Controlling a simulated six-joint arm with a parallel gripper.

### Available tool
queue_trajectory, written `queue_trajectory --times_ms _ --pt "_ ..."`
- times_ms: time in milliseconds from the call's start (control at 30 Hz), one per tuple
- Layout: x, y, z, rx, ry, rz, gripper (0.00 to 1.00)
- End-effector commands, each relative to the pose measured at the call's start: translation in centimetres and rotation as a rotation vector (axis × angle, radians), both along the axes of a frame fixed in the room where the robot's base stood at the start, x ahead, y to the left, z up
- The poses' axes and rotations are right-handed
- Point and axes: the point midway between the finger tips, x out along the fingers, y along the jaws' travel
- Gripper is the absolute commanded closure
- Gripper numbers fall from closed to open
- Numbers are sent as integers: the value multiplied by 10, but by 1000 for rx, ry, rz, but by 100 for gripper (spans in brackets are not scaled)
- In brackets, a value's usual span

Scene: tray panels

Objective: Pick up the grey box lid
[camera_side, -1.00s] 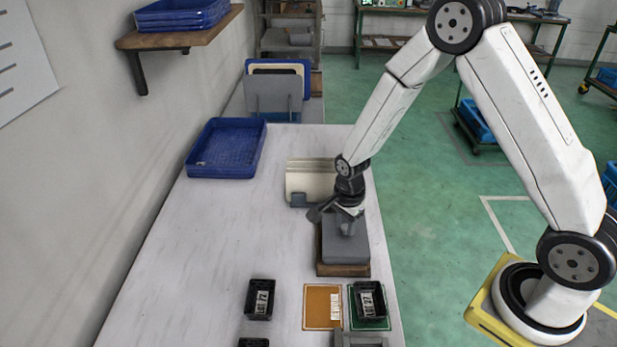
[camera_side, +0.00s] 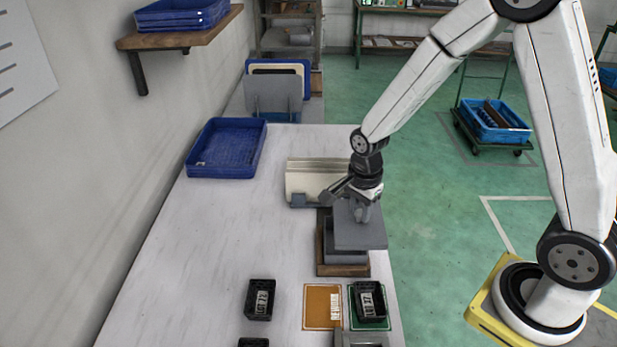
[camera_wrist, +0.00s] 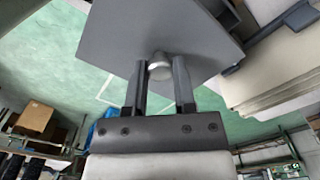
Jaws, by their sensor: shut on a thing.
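The grey box lid (camera_side: 358,236) is a flat grey plate held above the grey box, shifted a little to the right of it. My gripper (camera_side: 361,212) is shut on the lid's round knob; the wrist view shows the knob (camera_wrist: 159,66) between the two fingers, with the lid (camera_wrist: 150,30) beyond it. The grey box (camera_side: 345,256) sits on a brown wooden base (camera_side: 343,270) near the table's right edge. The lid hides much of the box top.
Cream panels (camera_side: 312,178) stand in a holder just behind the box. In front lie an orange card (camera_side: 316,306) and black bins (camera_side: 260,300). A blue tray (camera_side: 228,148) sits at the back left. The left middle of the table is clear.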

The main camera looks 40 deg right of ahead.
Motion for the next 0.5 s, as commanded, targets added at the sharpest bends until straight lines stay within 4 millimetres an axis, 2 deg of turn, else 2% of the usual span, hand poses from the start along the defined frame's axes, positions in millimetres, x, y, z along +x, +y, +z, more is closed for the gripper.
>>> queue_trajectory --times_ms 167,500 --pt "-17 0 22 0 -3 0 100" --pt "-67 2 42 0 -3 0 100"
